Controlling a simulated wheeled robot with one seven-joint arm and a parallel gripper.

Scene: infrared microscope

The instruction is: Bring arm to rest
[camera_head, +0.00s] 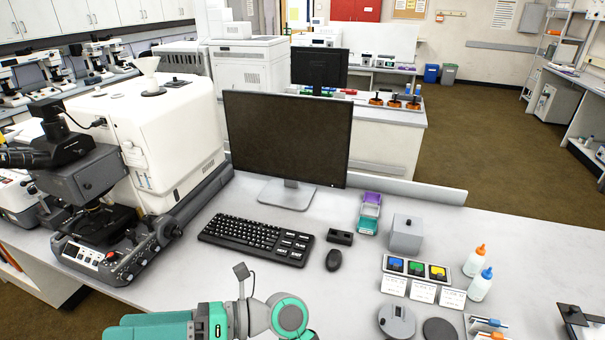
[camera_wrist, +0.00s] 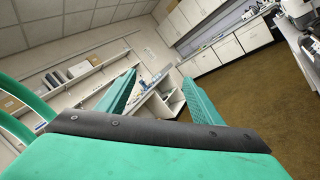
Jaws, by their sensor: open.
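My gripper (camera_wrist: 160,77) is open in the wrist view, with its two green fingers apart and nothing between them. It faces out across the room, toward shelves, cabinets and the brown floor. In the head view, part of my green and grey arm shows at the bottom edge, in front of the desk (camera_head: 350,272). I cannot tell there where the fingertips are. The arm touches no object that I can see.
The infrared microscope (camera_head: 85,185) stands at the left. A monitor (camera_head: 288,135), keyboard (camera_head: 255,238) and mouse (camera_head: 333,260) are in the middle. A grey box (camera_head: 406,234), colored sample tray (camera_head: 415,268) and two bottles (camera_head: 477,275) stand at the right.

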